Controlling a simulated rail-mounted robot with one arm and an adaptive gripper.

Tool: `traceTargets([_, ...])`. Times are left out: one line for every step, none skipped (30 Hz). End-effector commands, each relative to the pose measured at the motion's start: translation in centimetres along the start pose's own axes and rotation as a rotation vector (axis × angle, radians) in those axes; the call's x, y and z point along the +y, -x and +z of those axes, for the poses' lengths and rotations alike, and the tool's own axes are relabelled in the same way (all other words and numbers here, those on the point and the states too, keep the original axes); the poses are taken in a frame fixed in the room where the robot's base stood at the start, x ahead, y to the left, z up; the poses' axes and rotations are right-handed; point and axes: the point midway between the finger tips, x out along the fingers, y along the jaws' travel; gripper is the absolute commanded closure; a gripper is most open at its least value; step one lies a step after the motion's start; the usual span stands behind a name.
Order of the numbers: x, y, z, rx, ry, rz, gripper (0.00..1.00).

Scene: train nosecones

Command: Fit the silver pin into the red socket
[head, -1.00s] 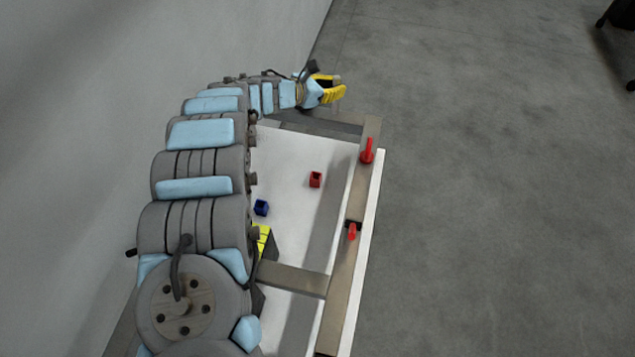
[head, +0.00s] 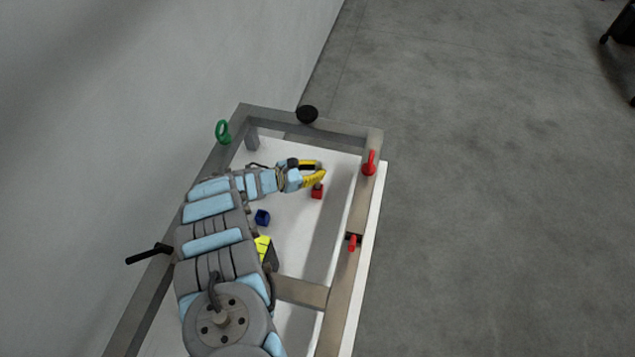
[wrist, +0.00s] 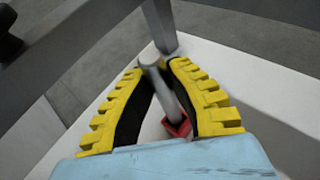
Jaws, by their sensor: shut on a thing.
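The red socket (head: 317,193) stands on the white board at its right part. My gripper (head: 319,172) is just behind and above it, shut on the silver pin. In the wrist view the silver pin (wrist: 163,85) is a grey rod between the yellow fingers (wrist: 157,65), leaning, with its rounded top end between the fingertips.
A blue socket (head: 262,217) and a dark block with a yellow top (head: 265,252) are left of the red one.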

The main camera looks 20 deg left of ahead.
Motion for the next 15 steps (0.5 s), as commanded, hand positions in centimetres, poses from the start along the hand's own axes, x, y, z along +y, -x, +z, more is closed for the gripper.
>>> traceTargets([0.0,-0.2,-0.4,-0.001,-0.001,0.001,1.00])
traceTargets([0.0,-0.2,-0.5,-0.001,-0.001,0.000,1.00])
traceTargets([0.0,-0.3,-0.8,-0.001,-0.001,0.000,1.00])
traceTargets([0.0,-0.4,-1.1,-0.001,0.000,0.000,1.00])
traceTargets([0.0,-0.6,-1.4,-0.001,0.000,0.000,1.00])
traceTargets([0.0,-0.8,-2.0,0.000,0.001,0.000,1.00])
traceTargets([-0.1,-0.9,-2.4,0.000,0.002,0.000,1.00])
traceTargets([-0.1,-1.0,-2.8,0.000,0.003,0.000,1.00])
traceTargets([-0.1,-1.2,-3.3,0.000,0.003,0.000,1.00])
traceTargets([-0.1,-1.4,-3.6,0.000,0.004,0.000,1.00])
traceTargets([-0.1,-1.4,-3.8,0.000,0.003,0.000,1.00])
traceTargets([-0.1,-1.5,-4.0,0.000,0.003,0.000,1.00])
traceTargets([-0.1,-1.6,-4.0,0.000,0.002,0.000,1.00])
traceTargets([-0.1,-1.6,-4.0,0.000,0.002,0.000,1.00])
traceTargets([0.0,-1.6,-4.0,0.000,0.002,0.000,1.00])
